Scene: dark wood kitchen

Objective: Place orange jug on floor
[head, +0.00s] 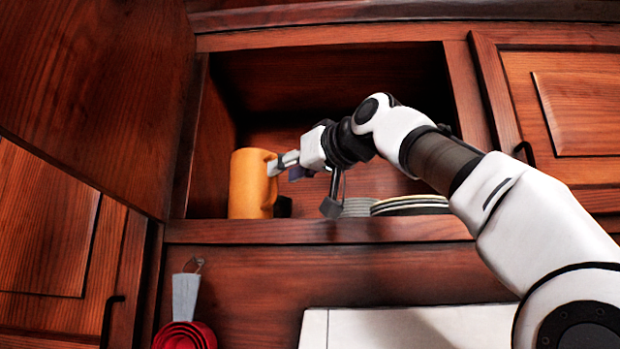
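The orange jug (247,184) stands upright at the left end of the open cabinet shelf. Its handle side faces right, toward my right gripper (277,165). My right arm reaches in from the lower right, and the fingertips are at the handle on the jug's right side. The fingers overlap the handle in this view, and I cannot tell whether they are closed on it. My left gripper is not in view. The floor is not in view.
Stacked plates (408,204) and a grey stack (356,207) sit on the shelf right of the jug. The cabinet's left wall is close beside the jug. Red measuring cups (184,336) hang below the shelf. A white surface (400,328) is at the bottom.

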